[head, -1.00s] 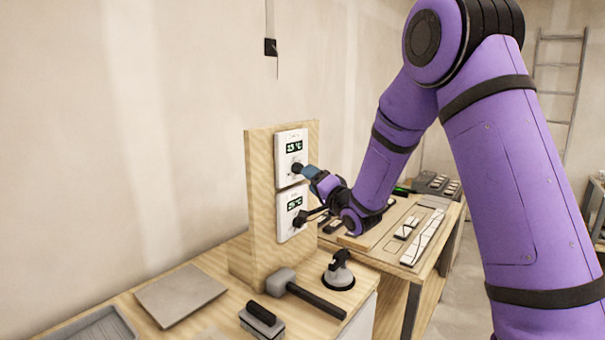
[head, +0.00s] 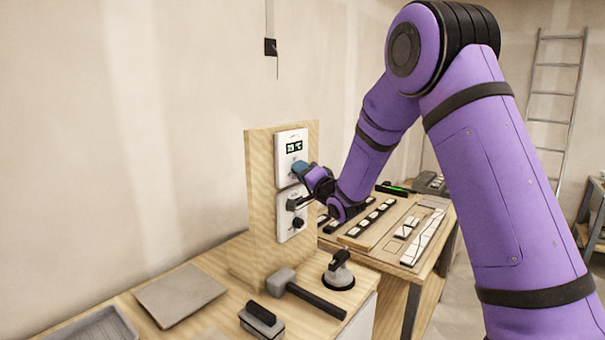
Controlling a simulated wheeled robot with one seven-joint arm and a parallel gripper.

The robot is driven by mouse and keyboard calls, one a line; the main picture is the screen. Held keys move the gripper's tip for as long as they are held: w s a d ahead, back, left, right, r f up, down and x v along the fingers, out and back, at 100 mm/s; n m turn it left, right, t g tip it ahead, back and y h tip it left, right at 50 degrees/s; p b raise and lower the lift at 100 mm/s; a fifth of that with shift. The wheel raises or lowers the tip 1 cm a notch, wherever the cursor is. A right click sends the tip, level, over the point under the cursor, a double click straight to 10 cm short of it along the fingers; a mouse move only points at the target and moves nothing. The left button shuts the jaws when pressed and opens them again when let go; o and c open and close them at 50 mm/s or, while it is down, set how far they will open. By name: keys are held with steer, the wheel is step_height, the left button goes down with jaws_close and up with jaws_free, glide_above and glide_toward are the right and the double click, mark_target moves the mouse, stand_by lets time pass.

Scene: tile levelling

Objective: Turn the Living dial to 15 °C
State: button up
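Two white thermostat units are fixed one above the other on an upright wooden board (head: 261,200). The upper unit (head: 284,172) has a lit green display (head: 294,147), too small to read surely. The lower unit (head: 283,229) has a black dial (head: 298,222); its display is mostly covered by a dark part of my gripper. The labels are too small to read, so I cannot tell which is Living.
A mallet (head: 312,296), a suction cup (head: 339,272), a black-handled block (head: 261,320) and a grey tile (head: 181,296) lie on the bench before the board. A second table (head: 428,280) with tile strips stands behind to the right. A ladder (head: 553,100) leans at the back.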

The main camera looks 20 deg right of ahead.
steer(key=shift+n, duration=0.4)
steer(key=n+g+y, duration=0.2)
steer(key=n, duration=0.8)
steer(key=n+g+y, duration=0.3)
steer(key=n, duration=0.7)
steer(key=d+n+g+y, duration=0.1)
steer(key=n+g+y, duration=0.1)
steer(key=n, duration=0.7)
steer(key=shift+w+n+g+y, duration=0.4)
steer(key=shift+y, duration=0.2)
steer(key=o, duration=0.9)
steer(key=shift+r, duration=0.1)
steer(key=shift+d, duration=0.1)
steer(key=v, duration=1)
steer(key=shift+s+d, duration=0.25)
